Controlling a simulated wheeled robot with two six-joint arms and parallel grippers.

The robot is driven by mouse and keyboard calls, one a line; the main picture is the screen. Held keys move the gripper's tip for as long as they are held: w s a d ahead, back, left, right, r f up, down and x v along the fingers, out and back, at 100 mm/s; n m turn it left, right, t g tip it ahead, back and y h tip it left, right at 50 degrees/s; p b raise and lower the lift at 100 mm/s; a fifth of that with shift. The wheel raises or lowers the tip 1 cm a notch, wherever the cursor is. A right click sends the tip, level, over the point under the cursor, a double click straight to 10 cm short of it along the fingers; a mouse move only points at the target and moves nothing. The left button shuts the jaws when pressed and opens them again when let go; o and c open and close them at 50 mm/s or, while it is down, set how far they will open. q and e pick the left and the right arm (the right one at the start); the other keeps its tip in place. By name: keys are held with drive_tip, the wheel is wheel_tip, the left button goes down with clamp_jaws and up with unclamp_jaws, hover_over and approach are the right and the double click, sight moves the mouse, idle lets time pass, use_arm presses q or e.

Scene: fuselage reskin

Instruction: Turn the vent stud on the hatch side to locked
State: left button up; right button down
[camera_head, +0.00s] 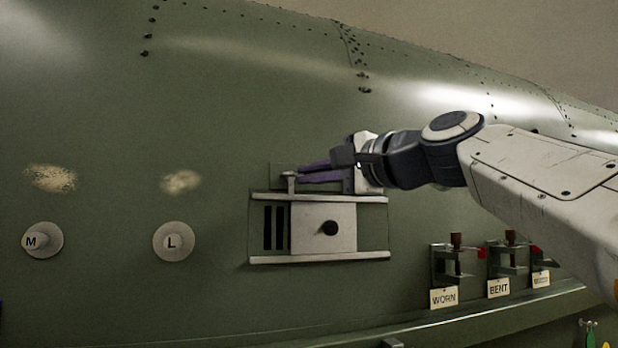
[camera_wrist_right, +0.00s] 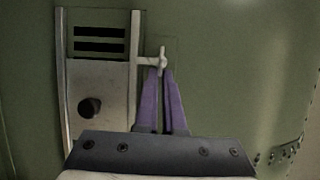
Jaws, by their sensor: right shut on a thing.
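The vent hatch is a pale sliding plate (camera_head: 310,215) with a black knob (camera_head: 330,228), set between two pale rails on the green fuselage. A small pale stud (camera_head: 290,180) with a crossbar stands at the upper rail, above the dark vent slots (camera_head: 273,228). My right gripper (camera_head: 293,177) reaches in from the right, its purple fingers shut on the stud. In the right wrist view the stud (camera_wrist_right: 162,57) shows at the fingertips (camera_wrist_right: 160,72), its bar running along the fingers' direction. I cannot read any lock mark. My left gripper is out of view.
Brackets with tags WORN (camera_head: 444,298) and BENT (camera_head: 498,288) stand on a ledge (camera_head: 420,325) at the lower right, below my right arm.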

idle(0.3)
drive_tip(key=c, duration=1)
unclamp_jaws()
drive_tip(key=shift+b+v, duration=2)
drive_tip(key=shift+v, duration=3.25)
drive_tip(key=shift+f, duration=0.1)
